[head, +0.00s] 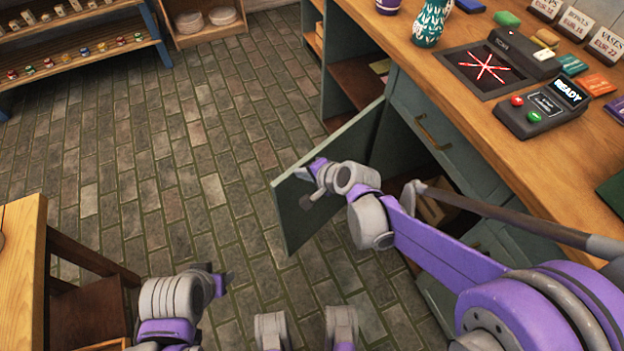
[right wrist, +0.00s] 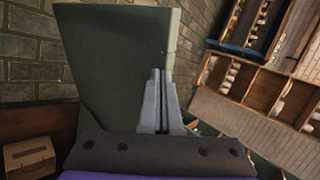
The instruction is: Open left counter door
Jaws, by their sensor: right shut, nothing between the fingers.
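The counter door (head: 293,207) is a dark green panel that stands swung out from the counter over the brick floor. My right gripper (head: 312,165) is at the upper part of the door, near its free edge, with its fingers shut and empty. In the right wrist view the shut fingers (right wrist: 158,100) stand in front of the door panel (right wrist: 110,60); I cannot tell whether they touch it. My left gripper (head: 222,282) is low at the bottom of the head view, away from the door, and its finger opening is not clear.
The wooden counter (head: 455,90) carries a control box (head: 542,108), a dark panel with a red star mark (head: 484,68) and a patterned vase (head: 430,24). A drawer (head: 435,130) with a brass handle is shut. A wooden table (head: 22,260) stands at left. The brick floor between is clear.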

